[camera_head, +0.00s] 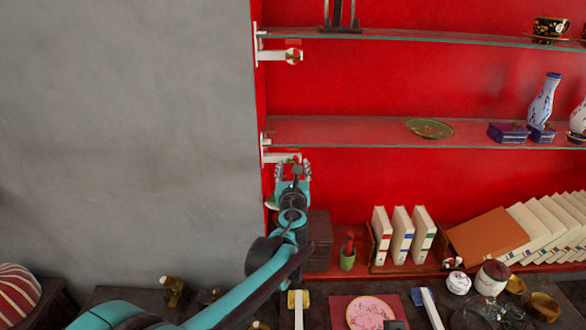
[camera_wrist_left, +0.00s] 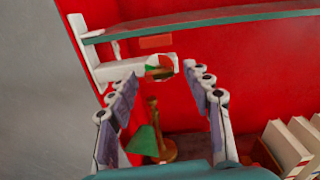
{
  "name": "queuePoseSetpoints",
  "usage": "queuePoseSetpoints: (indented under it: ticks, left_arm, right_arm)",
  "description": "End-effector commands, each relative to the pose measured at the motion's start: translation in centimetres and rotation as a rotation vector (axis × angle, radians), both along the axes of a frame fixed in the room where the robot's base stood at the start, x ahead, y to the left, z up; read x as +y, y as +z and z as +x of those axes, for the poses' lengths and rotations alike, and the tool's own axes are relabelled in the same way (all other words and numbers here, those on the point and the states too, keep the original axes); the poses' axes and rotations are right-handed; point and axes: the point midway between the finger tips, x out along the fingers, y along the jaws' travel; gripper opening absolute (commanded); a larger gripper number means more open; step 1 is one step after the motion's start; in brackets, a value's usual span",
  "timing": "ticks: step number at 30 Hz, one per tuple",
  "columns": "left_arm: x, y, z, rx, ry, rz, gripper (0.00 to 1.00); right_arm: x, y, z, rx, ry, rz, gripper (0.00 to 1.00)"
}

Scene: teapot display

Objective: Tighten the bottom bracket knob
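The bottom bracket (camera_head: 277,157) is a white arm under the left end of the lower glass shelf. Its round knob, with red, green and white on its face, shows clearly in the left wrist view (camera_wrist_left: 161,67); in the head view my gripper partly overlaps that area. My left gripper (camera_head: 293,170) is just below and in front of the knob. In the left wrist view (camera_wrist_left: 164,78) its two fingers are spread and empty, with the knob ahead between and just beyond the tips. I cannot tell whether they touch it. My right gripper is in neither view.
A similar upper bracket (camera_head: 272,56) with a knob (camera_head: 294,57) holds the shelf above. A green and brass object (camera_wrist_left: 148,140) stands below and behind my fingers. White books (camera_head: 402,235) and a green pen cup (camera_head: 347,259) are lower right. The grey wall (camera_head: 125,140) is bare.

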Motion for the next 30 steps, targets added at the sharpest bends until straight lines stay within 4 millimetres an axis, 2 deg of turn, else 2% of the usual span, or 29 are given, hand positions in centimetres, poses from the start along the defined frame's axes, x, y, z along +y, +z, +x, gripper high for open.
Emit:
queuePoseSetpoints:
  ticks: [8, 11, 21, 25, 30]
  left_arm:
    - [0.0, 0.1, -0.6, 0.0, 0.0, 0.0, 0.5]
    - [0.0, 0.1, -2.1, 0.0, -0.001, 0.0, 0.5]
    - [0.0, 0.0, -9.4, 0.0, -0.002, 0.0, 0.5]
    - [0.0, 0.0, -11.1, 0.0, -0.001, 0.0, 0.5]
    - [0.0, 0.0, -12.0, 0.0, 0.0, 0.0, 0.5]
  right_arm:
    - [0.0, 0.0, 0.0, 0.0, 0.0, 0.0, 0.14]
    - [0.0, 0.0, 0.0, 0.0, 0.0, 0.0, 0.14]
    - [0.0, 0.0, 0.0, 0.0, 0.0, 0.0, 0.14]
    - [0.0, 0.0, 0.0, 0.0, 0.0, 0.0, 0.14]
    - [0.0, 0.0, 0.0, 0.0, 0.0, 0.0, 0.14]
